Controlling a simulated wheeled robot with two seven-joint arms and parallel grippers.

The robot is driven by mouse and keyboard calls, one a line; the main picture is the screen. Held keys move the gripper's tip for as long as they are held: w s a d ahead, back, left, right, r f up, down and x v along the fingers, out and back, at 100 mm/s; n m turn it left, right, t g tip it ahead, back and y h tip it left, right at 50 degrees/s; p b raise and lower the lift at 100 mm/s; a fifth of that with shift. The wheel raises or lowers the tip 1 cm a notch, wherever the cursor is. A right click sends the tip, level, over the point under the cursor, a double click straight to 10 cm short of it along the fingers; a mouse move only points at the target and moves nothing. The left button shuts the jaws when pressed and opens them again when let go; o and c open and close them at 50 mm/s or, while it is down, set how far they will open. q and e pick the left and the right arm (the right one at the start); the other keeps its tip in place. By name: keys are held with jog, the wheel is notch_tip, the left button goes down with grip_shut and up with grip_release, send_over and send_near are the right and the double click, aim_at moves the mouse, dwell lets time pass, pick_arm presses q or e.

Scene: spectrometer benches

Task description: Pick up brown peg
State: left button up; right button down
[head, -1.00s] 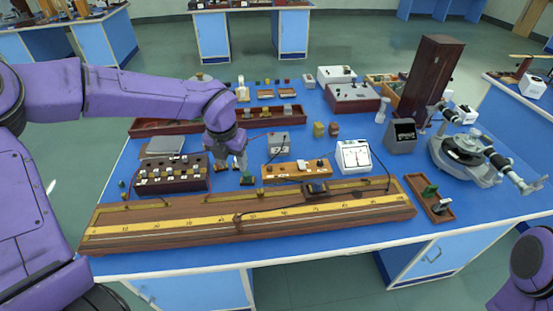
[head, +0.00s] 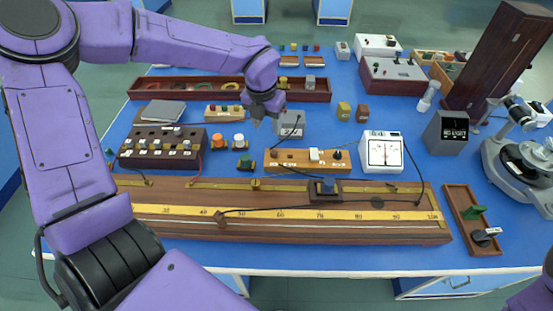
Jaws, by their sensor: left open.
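I see no peg that is clearly brown. A small dark-brown block (head: 363,113) stands beside a yellow block (head: 344,111) behind the white meter; I cannot tell whether it is the peg. An orange knob-like piece (head: 218,141) and a white one (head: 239,140) stand right of the dark-brown box with several plugs (head: 160,147). My left gripper (head: 258,121) is open and points down, just left of a grey box (head: 290,124). Nothing shows between its fingers. My right gripper is out of view.
A long wooden slide-wire board (head: 290,232) fills the bench front. A white meter (head: 382,152), a tall dark-wood box (head: 500,55) and a microscope-like instrument (head: 515,165) stand to the right. A low red-brown tray (head: 180,97) lies behind. Blue bench top is free right of the grey box.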

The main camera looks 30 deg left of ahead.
aim_at(274, 152)
pick_arm(q)
jog(key=f, duration=0.4)
jog(key=w+f, duration=0.1)
jog(key=f, duration=0.3)
jog(key=w+f, duration=0.1)
jog(key=f, duration=0.4)
jog(key=shift+w+d, duration=0.15)
jog(key=shift+d, duration=0.1)
jog(key=shift+r, duration=0.1)
grip_shut()
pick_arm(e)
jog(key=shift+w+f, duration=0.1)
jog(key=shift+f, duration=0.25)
